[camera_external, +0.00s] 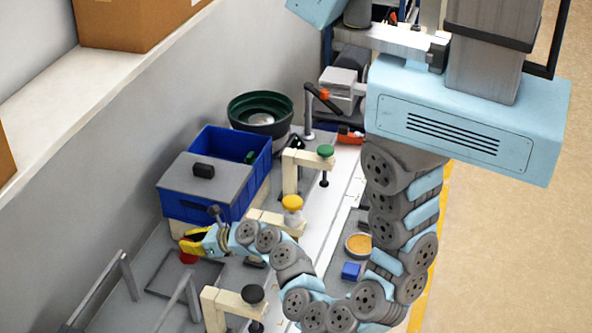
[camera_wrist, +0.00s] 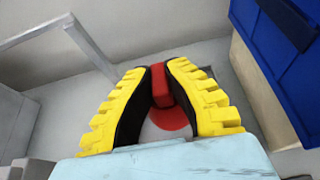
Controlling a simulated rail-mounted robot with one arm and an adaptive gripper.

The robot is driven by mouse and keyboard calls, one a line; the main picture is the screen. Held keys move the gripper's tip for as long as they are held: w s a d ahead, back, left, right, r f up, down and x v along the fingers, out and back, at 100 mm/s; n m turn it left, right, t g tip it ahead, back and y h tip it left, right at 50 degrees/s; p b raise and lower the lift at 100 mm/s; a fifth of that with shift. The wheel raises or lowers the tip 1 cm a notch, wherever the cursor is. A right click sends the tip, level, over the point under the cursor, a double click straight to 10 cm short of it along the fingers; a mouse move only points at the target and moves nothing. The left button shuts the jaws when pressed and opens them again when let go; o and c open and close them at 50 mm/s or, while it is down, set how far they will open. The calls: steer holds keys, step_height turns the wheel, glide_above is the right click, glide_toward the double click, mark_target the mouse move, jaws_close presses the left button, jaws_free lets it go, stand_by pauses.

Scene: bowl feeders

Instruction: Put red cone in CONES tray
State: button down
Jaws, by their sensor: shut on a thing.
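My gripper (camera_external: 187,243) has yellow jaws with black inner pads and is low at the left, in front of the blue bin. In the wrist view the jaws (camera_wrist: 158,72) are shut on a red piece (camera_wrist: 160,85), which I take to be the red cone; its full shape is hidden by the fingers. A flat round red patch (camera_wrist: 168,118) shows between the jaws, nearer the wrist; I cannot tell whether it belongs to the same piece. In the external view, red (camera_external: 188,257) shows just under the jaws. No CONES label is readable, so I cannot tell which container is that tray.
A blue bin (camera_external: 264,165) with a grey lid (camera_external: 205,180) stands behind my gripper. A dark-framed flat grey panel (camera_external: 200,278) lies below it. Grey rails (camera_external: 98,285) are at front left. A green bowl feeder (camera_external: 285,103) and cream brackets (camera_external: 290,170) stand farther right.

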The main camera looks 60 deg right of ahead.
step_height(320, 180, down, 10)
steer(key=shift+a+r+b, duration=0.1)
steer(key=shift+b, duration=0.65)
steer(key=shift+f, duration=0.3)
steer(key=shift+f, duration=0.15)
steer(key=c, duration=1.2)
jaws_free()
steer(key=shift+c, duration=0.2)
steer(key=shift+r, duration=0.2)
steer(key=v, duration=1.2)
